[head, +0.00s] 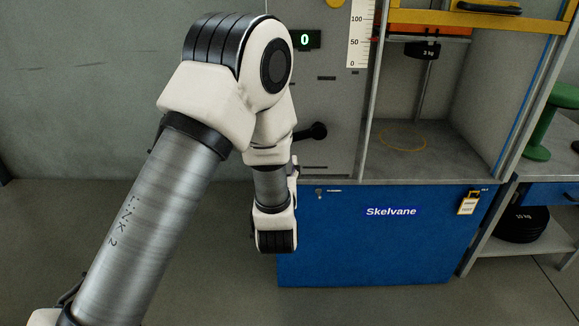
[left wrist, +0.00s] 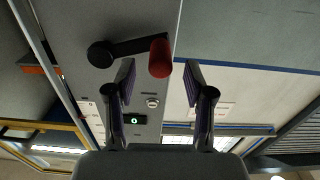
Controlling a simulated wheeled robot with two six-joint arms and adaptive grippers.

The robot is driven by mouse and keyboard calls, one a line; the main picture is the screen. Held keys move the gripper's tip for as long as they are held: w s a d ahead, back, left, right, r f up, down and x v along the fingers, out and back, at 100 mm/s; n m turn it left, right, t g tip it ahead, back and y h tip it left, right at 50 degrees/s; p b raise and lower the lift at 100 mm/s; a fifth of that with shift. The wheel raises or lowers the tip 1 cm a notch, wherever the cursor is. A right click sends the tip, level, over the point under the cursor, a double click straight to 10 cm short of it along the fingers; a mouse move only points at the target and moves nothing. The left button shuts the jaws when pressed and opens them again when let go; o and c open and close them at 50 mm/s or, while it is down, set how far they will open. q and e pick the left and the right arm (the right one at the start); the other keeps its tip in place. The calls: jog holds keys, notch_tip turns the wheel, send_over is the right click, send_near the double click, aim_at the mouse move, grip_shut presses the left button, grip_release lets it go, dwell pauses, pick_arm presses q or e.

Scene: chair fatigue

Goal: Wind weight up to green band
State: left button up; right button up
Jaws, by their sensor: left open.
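The black weight marked 3 kg (head: 423,51) hangs inside the test machine, well above its floor. The scale (head: 361,38) beside it shows 0, 50 and 100; no green band shows. The crank's black hub (head: 318,131) sticks out of the grey panel. In the left wrist view, the crank arm (left wrist: 130,47) runs from the hub (left wrist: 100,54) to a red handle (left wrist: 160,58). My left gripper (left wrist: 160,73) is open, with the red handle between or just beyond its fingertips; contact is unclear. My arm hides its fingers in the head view. My right gripper is out of view.
A green display (head: 305,39) reads 0. A yellow-framed guard (head: 480,20) spans the machine's top. The blue Skelvane cabinet (head: 375,250) stands below. The floor at left is clear.

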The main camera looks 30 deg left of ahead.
pick_arm(q)
jog(key=x, duration=0.7)
jog(key=shift+w+a+r+b, duration=0.1)
jog(key=shift+w+b, duration=0.05)
jog(key=shift+b, duration=0.2)
grip_shut()
